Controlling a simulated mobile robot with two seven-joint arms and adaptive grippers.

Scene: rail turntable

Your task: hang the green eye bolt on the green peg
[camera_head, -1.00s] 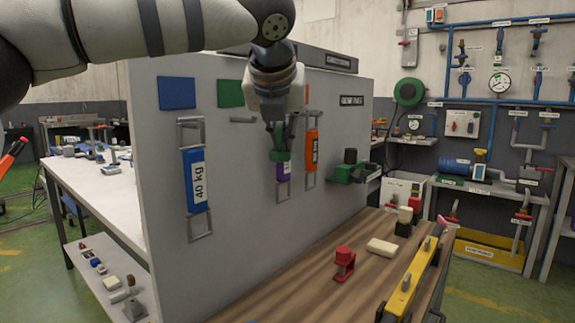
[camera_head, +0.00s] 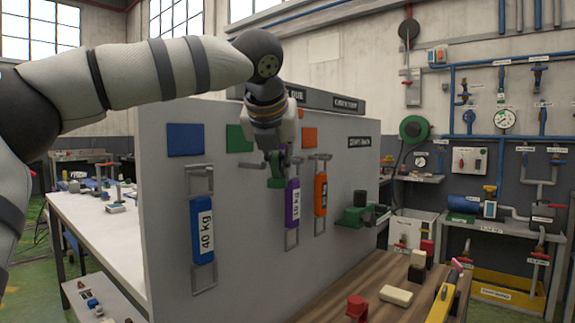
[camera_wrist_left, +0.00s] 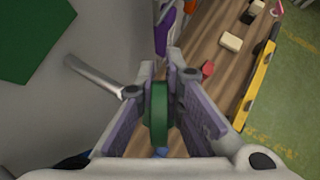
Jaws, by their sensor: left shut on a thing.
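My left gripper (camera_head: 278,160) is shut on the green eye bolt (camera_head: 276,183), in front of the upright grey panel and left of the purple weight. In the left wrist view the eye bolt (camera_wrist_left: 159,112) shows as a narrow green piece between the two pads; its ring opening cannot be made out. The green square (camera_head: 239,138) marks the panel at the gripper's upper left. The grey peg (camera_wrist_left: 95,77) by the green square (camera_wrist_left: 30,32) sticks out left of the fingers in the left wrist view, apart from the bolt. My right gripper is not in view.
A blue weight (camera_head: 203,230), a purple weight (camera_head: 292,205) and an orange weight (camera_head: 320,194) hang on the panel (camera_head: 165,240). A green device (camera_head: 358,216) sits at the panel's right. Red and cream blocks and a yellow level (camera_head: 440,304) lie on the wooden bench.

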